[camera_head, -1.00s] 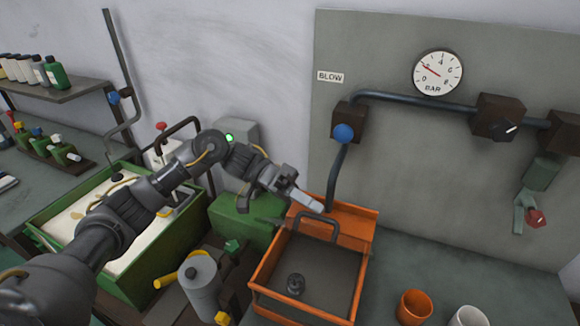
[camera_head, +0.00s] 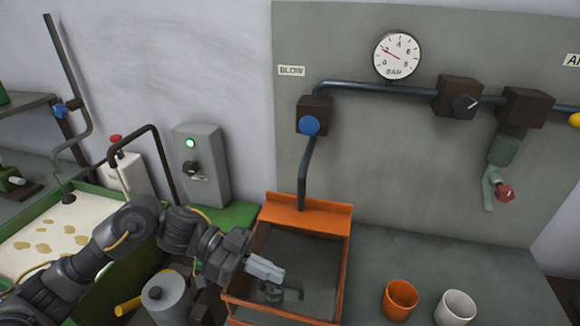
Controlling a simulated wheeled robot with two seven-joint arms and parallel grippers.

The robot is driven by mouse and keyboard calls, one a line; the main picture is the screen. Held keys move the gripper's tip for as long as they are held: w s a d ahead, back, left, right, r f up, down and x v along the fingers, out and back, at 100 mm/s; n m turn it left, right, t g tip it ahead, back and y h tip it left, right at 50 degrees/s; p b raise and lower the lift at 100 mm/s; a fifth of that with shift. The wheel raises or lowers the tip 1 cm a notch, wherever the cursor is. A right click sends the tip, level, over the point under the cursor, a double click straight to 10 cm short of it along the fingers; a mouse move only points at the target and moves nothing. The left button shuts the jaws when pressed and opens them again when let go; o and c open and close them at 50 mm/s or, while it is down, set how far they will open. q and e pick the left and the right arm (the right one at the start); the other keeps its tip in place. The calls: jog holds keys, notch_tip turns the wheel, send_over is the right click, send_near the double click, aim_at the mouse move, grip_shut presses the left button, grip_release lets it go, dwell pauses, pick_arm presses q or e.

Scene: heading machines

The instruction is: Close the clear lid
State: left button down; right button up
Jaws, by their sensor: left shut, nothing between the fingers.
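An orange box (camera_head: 345,262) stands on the bench, with a raised back panel and a dark interior. Its clear lid is hard to make out; its dark handle (camera_head: 293,293) shows over the front part of the box. I cannot tell whether the lid lies flush on the rim. My left gripper (camera_head: 268,271) is shut and empty, with its pale fingers just above and beside the handle. I cannot tell whether they touch it. A small dark object inside the box is partly hidden behind the fingers. My right gripper is not in view.
A green tank (camera_head: 98,292) of pale liquid and a grey cylinder (camera_head: 168,298) stand left of the box. A grey switch box (camera_head: 202,160) with a green light is behind. An orange cup (camera_head: 400,298) and a white cup (camera_head: 456,307) stand right. A pipe (camera_head: 305,170) rises behind the box.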

pick_arm(q)
jog(key=shift+s+f, duration=0.1)
jog(key=shift+f, duration=0.3)
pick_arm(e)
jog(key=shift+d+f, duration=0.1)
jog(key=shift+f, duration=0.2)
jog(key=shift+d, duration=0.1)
pick_arm(q)
jog(key=shift+a, duration=0.1)
